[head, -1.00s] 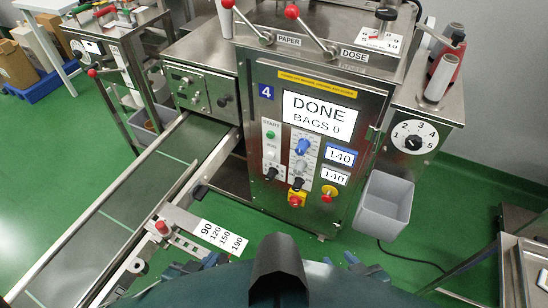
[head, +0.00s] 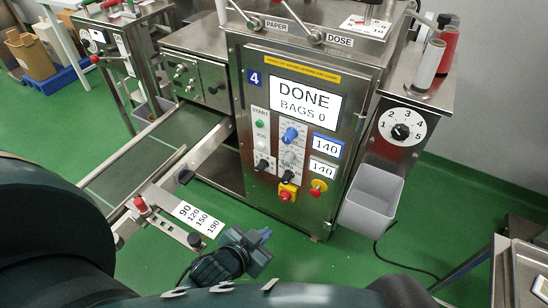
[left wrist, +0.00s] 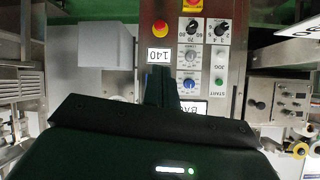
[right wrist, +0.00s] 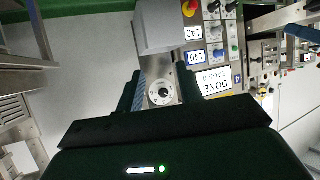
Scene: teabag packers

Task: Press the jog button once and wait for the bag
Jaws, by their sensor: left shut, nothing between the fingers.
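The jog button (head: 263,146) is a small pale button under the green start button (head: 259,123) on the machine's front panel. The display (head: 305,105) reads "DONE BAGS 0". My left gripper (head: 266,242) is shut and empty, in front of and below the panel, apart from the buttons. In the left wrist view its closed fingers (left wrist: 161,78) point toward the panel, with the jog label to their right. My right gripper shows in the right wrist view (right wrist: 158,82); its fingers are apart with nothing between them. No bag is visible.
A grey bin (head: 371,200) hangs at the right. The conveyor (head: 150,160) and its guide with a number plate (head: 199,219) lie to the left.

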